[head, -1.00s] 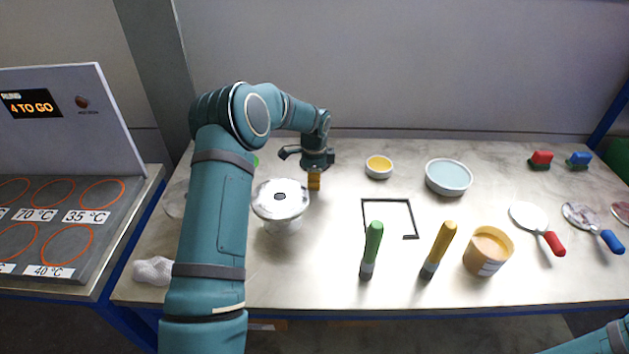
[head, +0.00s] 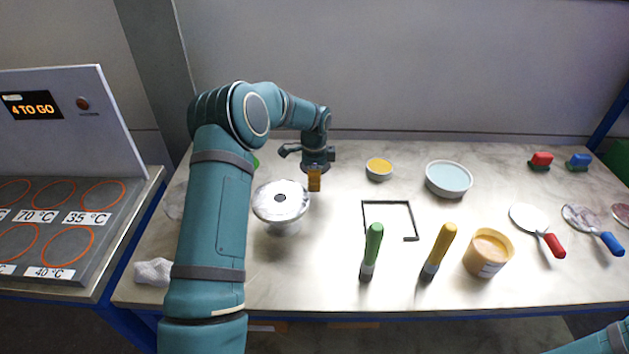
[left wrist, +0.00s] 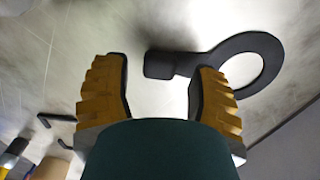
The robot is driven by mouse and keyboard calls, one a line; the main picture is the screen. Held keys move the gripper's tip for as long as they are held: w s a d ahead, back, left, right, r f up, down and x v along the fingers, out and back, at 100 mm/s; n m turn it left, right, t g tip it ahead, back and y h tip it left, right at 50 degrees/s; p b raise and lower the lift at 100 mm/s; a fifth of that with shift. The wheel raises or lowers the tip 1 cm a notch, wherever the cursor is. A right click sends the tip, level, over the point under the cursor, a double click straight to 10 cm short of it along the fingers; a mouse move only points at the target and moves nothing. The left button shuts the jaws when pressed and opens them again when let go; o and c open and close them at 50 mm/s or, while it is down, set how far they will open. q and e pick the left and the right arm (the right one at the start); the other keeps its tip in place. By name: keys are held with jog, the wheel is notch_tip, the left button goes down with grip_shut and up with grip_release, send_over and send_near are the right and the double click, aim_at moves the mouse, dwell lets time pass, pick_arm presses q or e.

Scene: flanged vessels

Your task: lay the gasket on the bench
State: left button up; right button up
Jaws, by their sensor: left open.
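The gasket (left wrist: 243,40) is a flat black ring with a tab, seen in the left wrist view. It appears to lie flat on the bench (head: 330,275), with pale bench showing through its hole. My left gripper (left wrist: 161,66) is open, its two orange-padded fingers apart. The gasket's tab shows between the fingertips, and the ring extends to the right behind the right finger. I cannot tell whether the fingers touch it. In the head view my left gripper (head: 314,182) is low over the bench, and I cannot make out the gasket there. My right gripper is out of view.
A flanged vessel (head: 281,201) stands left of my left gripper. A black outline (head: 385,202) marks the bench to the right. A crumpled white cloth (head: 153,271) lies at left.

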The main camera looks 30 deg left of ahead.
pick_arm(q)
notch_tip(320, 180, up, 11)
jog(key=p, duration=0.1)
jog(key=shift+f, duration=0.15)
jog(key=shift+p, duration=0.3)
